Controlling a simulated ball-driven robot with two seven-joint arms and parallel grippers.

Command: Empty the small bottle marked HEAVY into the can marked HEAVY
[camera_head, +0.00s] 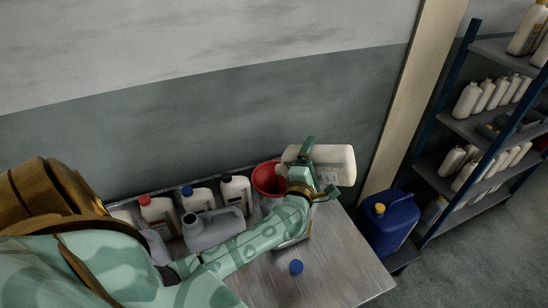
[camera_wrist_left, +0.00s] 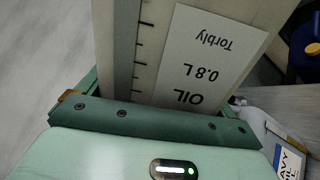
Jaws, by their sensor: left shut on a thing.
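My left gripper (camera_head: 312,178) is shut on a white bottle (camera_head: 338,165), held tipped on its side above the table. Its neck end points left toward a red funnel (camera_head: 266,180); I cannot tell whether oil flows. The bottle fills much of the left wrist view (camera_wrist_left: 230,25), with label text "OIL 0.8 L Torbly" and a scale; no HEAVY mark shows on the visible part. A pale container (camera_wrist_left: 262,122) at the wrist view's lower right has a partly cut-off label ending "AVY". What the funnel stands in is hidden. My right gripper is not in view.
A blue cap (camera_head: 296,267) lies on the metal table (camera_head: 340,262). White bottles with red (camera_head: 158,217), blue (camera_head: 199,199) and dark (camera_head: 236,192) caps and a grey jug (camera_head: 212,230) stand along the wall. A blue canister (camera_head: 389,224) and shelf (camera_head: 462,125) are right.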

